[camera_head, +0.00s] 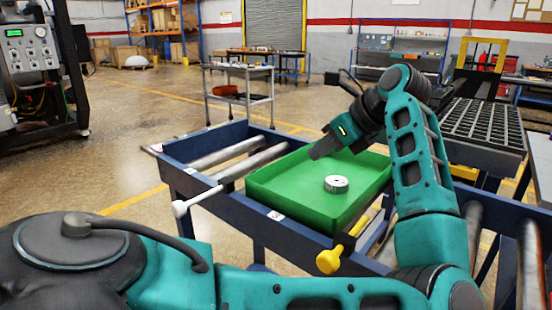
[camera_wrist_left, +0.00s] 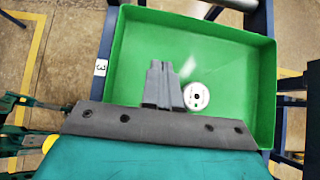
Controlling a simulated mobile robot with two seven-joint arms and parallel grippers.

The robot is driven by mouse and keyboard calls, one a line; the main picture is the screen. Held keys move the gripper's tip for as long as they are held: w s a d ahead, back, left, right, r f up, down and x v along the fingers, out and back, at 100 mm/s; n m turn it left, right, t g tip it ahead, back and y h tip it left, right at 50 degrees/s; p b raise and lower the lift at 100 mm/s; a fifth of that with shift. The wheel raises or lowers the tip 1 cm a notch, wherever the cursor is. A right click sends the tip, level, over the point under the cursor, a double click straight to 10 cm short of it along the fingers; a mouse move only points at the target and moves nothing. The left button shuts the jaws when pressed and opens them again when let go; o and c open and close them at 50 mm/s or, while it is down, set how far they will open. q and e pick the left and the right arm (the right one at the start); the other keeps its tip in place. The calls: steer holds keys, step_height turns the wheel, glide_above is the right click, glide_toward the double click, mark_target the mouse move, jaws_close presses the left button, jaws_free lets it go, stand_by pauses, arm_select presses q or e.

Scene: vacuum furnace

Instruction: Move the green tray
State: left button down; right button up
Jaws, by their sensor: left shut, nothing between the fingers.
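The green tray (camera_head: 300,180) is a shallow rectangular bin resting on a blue roller frame (camera_head: 200,183). A small round silver-white part with a central hole (camera_head: 336,184) lies on the tray floor. My left gripper (camera_head: 318,151) is shut and empty above the far-left part of the tray. In the left wrist view, the tray (camera_wrist_left: 125,60) fills most of the picture, and the shut fingers (camera_wrist_left: 162,85) appear over it beside the round part (camera_wrist_left: 196,96). The gripper body hides part of the tray's near side there. My right gripper is not in view.
Bare rollers (camera_head: 240,155) lie left of the tray. A yellow-knobbed handle (camera_head: 329,260) and a white-knobbed one (camera_head: 180,208) project from the frame. A dark grid rack (camera_head: 483,122) stands at the right. A grey cart (camera_head: 240,92) stands behind; open floor lies left.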

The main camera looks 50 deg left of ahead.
arm_select(q)
glide_toward(268, 172)
steer(key=f, duration=0.3)
steer(key=shift+d+f, duration=0.15)
steer(key=shift+d, duration=0.1)
steer(key=a, duration=0.3)
steer(key=shift+s+a+f, duration=0.3)
steer(key=shift+s, duration=0.1)
steer(key=shift+a, duration=0.45)
